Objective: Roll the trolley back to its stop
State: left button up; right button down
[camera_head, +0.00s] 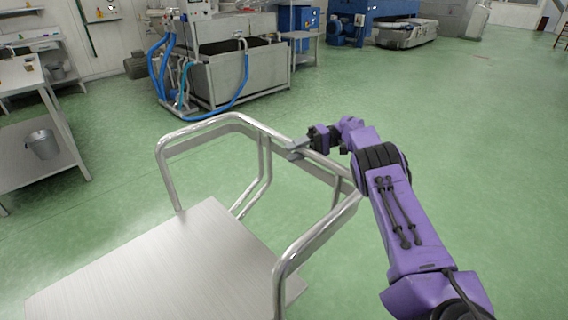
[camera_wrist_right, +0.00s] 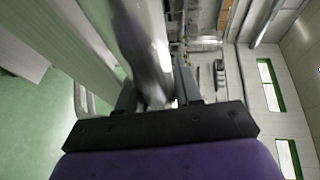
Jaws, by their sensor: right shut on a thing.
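The trolley is a metal cart with a flat brushed deck (camera_head: 165,270) and bent tube rails (camera_head: 215,122), standing in the lower left and middle of the head view. My right gripper (camera_head: 298,150) is shut on the trolley's rail at its far right side. In the right wrist view the shiny rail (camera_wrist_right: 145,50) runs between the fingers of my right gripper (camera_wrist_right: 158,98). My left gripper is not in view. I cannot make out a stop for the trolley.
A steel tank machine (camera_head: 240,75) with blue hoses stands beyond the trolley. A bench with a metal bucket (camera_head: 43,144) on its lower shelf is at the left. Blue machinery (camera_head: 375,12) stands at the back. The green floor (camera_head: 460,120) at the right is clear.

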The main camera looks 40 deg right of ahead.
jog(key=shift+w+d, duration=0.1)
jog(key=shift+d, duration=0.6)
jog(key=c, duration=0.8)
grip_release()
jog(key=shift+c, duration=0.2)
